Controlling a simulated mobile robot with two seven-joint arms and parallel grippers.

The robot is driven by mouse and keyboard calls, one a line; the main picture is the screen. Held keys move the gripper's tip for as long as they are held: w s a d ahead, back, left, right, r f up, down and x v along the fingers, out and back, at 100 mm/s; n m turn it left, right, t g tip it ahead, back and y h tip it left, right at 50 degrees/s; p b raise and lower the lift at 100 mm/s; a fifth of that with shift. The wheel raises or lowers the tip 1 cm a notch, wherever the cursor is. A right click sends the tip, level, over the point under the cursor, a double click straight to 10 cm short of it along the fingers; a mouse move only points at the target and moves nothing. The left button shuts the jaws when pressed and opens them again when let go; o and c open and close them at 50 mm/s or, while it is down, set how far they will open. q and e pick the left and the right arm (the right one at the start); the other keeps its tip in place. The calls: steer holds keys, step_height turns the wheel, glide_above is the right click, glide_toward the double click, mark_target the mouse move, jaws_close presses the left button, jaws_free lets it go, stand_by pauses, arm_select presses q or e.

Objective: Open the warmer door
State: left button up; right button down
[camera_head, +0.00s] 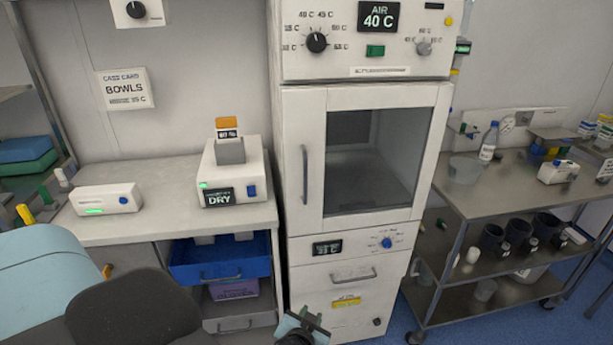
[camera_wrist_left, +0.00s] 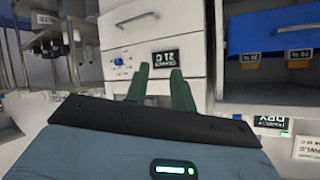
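The white warmer cabinet (camera_head: 288,265) stands in the middle of the head view. Its upper door (camera_head: 425,160) has a dark glass window and looks closed. A vertical grey handle (camera_head: 305,175) is on the door's left side. My left gripper (camera_head: 302,322) is at the bottom edge of the head view, low in front of the cabinet and well below the handle. Its two green fingers (camera_wrist_left: 161,88) are apart with nothing between them in the left wrist view, facing the cabinet's lower front (camera_wrist_left: 165,28), which appears upside down. My right gripper is not visible.
A counter (camera_head: 150,222) at left holds a DRY device (camera_head: 222,190) and a small white box (camera_head: 105,199). Below it is an open blue drawer (camera_head: 220,262). A metal cart (camera_head: 480,198) with bottles and cups stands close on the right.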

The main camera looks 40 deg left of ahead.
arm_select(q)
steer(key=w+a+r+n+y, duration=0.3)
steer(key=w+r, duration=0.1)
steer(key=r, duration=0.5)
steer(key=w+a+r+n+g+y, duration=0.1)
steer(key=w+r+n+y, duration=0.3)
steer(key=r, duration=0.5)
steer(key=w+a+r+n+g+y, duration=0.1)
steer(key=w+a+r+n+y, duration=0.2)
steer(key=r, duration=0.6)
steer(key=w+a, duration=0.1)
steer(key=w, duration=0.1)
steer(key=shift+w+a+r+n+y, duration=0.25)
steer(key=shift+w+a+n+y, duration=0.05)
steer(key=shift+a, duration=0.05)
